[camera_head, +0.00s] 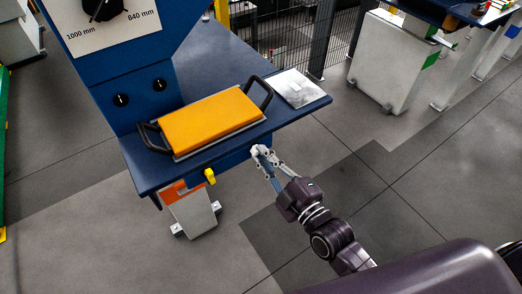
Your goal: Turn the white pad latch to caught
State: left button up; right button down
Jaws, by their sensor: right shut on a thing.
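My right gripper (263,158) comes in from the lower right and reaches the front edge of the blue table, right of the yellow pad. Its fingers are shut on the white pad latch (258,149), a small pale piece at the table's front face. The fingers hide most of the latch, so its angle is hard to tell. My left gripper is not in view.
The yellow pad (212,119) with black handles lies on the blue table (149,174). A yellow latch (210,176) sits on the front edge to the left. A silver plate (297,88) lies at the right. Floor in front is clear.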

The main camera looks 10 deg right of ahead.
jog(key=shift+n+p, duration=0.3)
jog(key=shift+n, duration=1.1)
jog(key=n+p, duration=0.1)
jog(key=n, duration=0.3)
jog(key=c, duration=1.9)
grip_release()
jog(key=p+v, duration=0.1)
jog(key=v, duration=0.6)
jog(key=shift+p, duration=0.4)
